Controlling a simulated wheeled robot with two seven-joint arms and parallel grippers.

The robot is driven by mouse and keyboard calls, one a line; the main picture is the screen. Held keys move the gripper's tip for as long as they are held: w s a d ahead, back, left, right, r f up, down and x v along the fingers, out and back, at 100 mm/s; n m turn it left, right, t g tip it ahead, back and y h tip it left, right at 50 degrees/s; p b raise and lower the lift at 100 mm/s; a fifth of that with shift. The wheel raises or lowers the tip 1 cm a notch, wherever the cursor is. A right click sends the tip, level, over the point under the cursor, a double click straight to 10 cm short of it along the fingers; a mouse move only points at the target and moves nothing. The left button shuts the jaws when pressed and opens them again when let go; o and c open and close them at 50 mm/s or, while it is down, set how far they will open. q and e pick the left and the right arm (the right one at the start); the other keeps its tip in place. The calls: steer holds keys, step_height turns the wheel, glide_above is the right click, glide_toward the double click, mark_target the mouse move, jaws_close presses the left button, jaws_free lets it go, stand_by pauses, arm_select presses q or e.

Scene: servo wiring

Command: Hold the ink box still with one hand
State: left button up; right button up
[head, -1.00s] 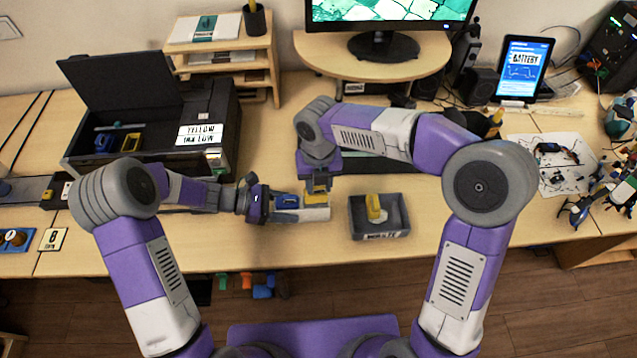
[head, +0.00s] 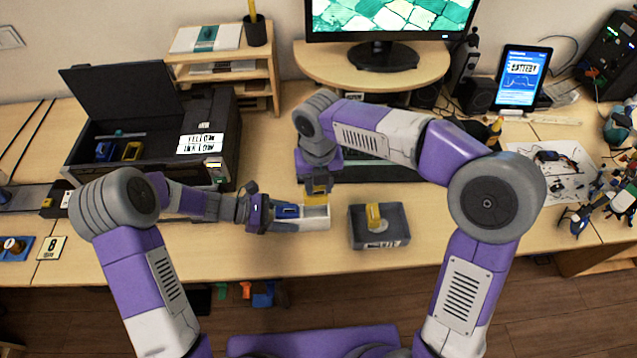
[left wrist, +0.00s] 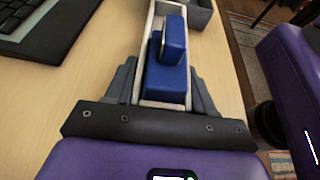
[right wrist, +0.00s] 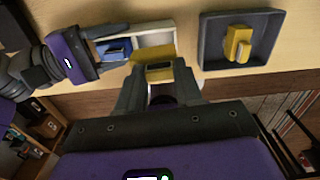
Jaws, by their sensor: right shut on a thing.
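The ink box (head: 316,223) is a narrow white open box on the table, with a blue cartridge (left wrist: 167,65) in one part and a bare compartment (right wrist: 155,40) at the other end. My left gripper (head: 278,213) is at the blue end, its fingers on either side of the box. The left wrist view shows them close against the walls; whether they press on it is unclear. My right gripper (right wrist: 155,80) is shut on a yellow cartridge (right wrist: 152,66), which it holds over or beside the bare compartment; the exact height is unclear.
A grey waste tray (head: 400,238) with a yellow piece (head: 374,215) in it is right of the box. A black printer (head: 215,115) with its lid up is at left. A keyboard (head: 375,172) lies behind the right gripper. The table's front edge is near.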

arm_select(q)
steer(key=o, duration=0.5)
steer(key=shift+a, duration=0.1)
steer(key=v, duration=1.2)
